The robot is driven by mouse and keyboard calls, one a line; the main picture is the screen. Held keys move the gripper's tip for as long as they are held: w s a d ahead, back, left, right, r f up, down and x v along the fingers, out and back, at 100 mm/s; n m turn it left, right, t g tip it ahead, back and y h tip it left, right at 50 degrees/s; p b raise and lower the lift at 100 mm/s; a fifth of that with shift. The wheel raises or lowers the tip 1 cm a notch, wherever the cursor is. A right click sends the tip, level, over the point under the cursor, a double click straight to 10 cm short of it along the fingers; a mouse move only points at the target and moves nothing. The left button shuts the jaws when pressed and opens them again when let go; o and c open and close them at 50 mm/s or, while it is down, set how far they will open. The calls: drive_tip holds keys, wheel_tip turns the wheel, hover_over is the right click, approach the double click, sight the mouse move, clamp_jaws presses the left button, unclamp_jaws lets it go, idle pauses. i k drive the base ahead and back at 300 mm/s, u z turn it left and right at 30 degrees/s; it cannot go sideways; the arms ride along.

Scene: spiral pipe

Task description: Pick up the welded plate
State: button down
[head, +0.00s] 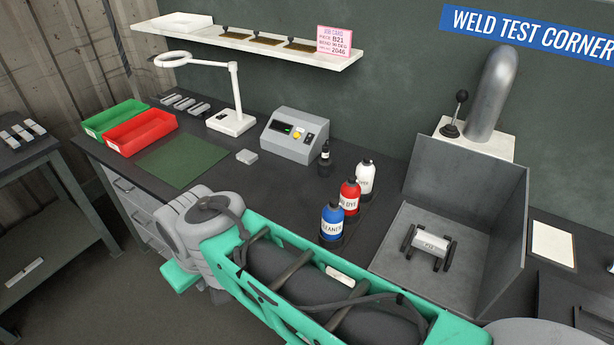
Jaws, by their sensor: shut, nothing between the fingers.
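I cannot tell for certain which piece is the welded plate. A small pale metal block with dark lettering (431,244) sits across black supports inside the open grey booth (463,190) at right. Several grey metal pieces (186,103) lie in a row at the back left of the bench. My arm crosses the lower middle of the head view, in front of the bench. Its fingertips do not show, and nothing is seen held.
Blue (332,222), red (350,198) and white (365,178) bottles stand between the control box (294,135) and the booth. A white lamp (231,122), green bin (115,116), red bin (141,131) and green mat (183,159) occupy the left bench. A shelf (300,58) hangs above.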

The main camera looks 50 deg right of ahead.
sight(437, 247)
drive_tip(key=u, duration=0.05)
drive_tip(key=k, duration=0.8)
drive_tip(key=u, duration=1.05)
drive_tip(key=i, duration=0.9)
drive_tip(key=z, duration=3.35)
drive_tip(key=i, duration=0.5)
drive_tip(key=z, duration=0.2)
drive_tip(key=k, duration=0.15)
drive_tip(key=u, duration=0.05)
